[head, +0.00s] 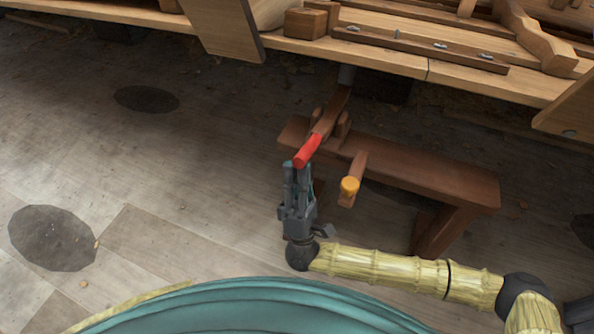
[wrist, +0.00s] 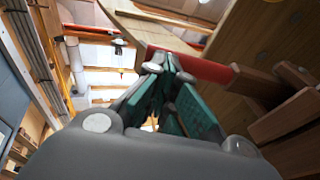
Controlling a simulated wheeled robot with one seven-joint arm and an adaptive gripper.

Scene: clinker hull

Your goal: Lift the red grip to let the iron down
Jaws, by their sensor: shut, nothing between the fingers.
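The red grip (head: 308,150) is the near end of a dark wooden lever (head: 336,104), which slants up and away between upright wooden cheeks on a low bench. My gripper (head: 297,166) points up with its fingers shut and empty, right at the grip's near end. In the wrist view the red grip (wrist: 195,67) runs across just behind the closed fingertips (wrist: 167,66). I cannot tell whether they touch. A small grey piece (head: 346,74) shows at the lever's far end; I cannot tell if it is the iron.
The brown wooden bench (head: 440,177) extends to the right. A wooden arm with a yellow-orange end (head: 349,186) juts out close to the right of my gripper. Hull planking (head: 400,62) crosses the back. The floor (head: 150,170) at left is clear.

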